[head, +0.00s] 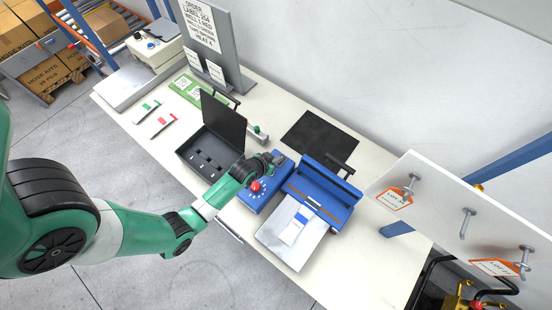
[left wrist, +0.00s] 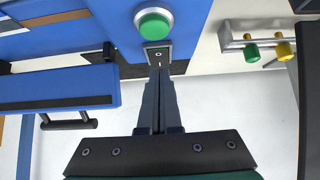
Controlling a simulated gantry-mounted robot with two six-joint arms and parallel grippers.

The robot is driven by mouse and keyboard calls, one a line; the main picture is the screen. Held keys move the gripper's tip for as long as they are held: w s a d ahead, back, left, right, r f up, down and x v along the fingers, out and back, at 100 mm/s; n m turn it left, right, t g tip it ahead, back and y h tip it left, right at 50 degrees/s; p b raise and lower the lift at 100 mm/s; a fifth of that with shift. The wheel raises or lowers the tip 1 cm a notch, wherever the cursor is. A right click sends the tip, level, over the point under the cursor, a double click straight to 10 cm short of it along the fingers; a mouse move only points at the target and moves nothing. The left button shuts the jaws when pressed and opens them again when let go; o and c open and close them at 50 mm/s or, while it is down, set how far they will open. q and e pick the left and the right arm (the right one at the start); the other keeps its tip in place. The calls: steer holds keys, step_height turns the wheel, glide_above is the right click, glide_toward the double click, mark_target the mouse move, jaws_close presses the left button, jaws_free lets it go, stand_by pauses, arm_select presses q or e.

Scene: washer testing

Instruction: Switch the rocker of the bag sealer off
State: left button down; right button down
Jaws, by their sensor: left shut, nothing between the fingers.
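The bag sealer (head: 318,200) is a blue machine with a tray on the table, beside a blue control box (head: 248,202) with a red knob. In the left wrist view, the small black rocker (left wrist: 158,54) sits on a blue face below a round green button, with an O mark above an I mark. My left gripper (left wrist: 158,72) is shut and empty, its tips at the I end of the rocker. I cannot tell whether they touch, or which side is pressed. In the head view my left gripper (head: 279,158) is over the box's far end and the rocker is hidden.
An open black case (head: 198,163) stands left of the control box. A black mat (head: 319,135) lies behind the sealer. A white panel with hooks and orange-white tags (head: 460,235) stands at right. Green and yellow knobs on a metal bar (left wrist: 252,52) are nearby.

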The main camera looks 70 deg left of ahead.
arm_select(q)
steer(key=p+v, duration=0.6)
steer(key=v, duration=0.7)
steer(key=shift+r, duration=0.25)
steer(key=shift+w+a, duration=0.1)
steer(key=shift+w, duration=0.05)
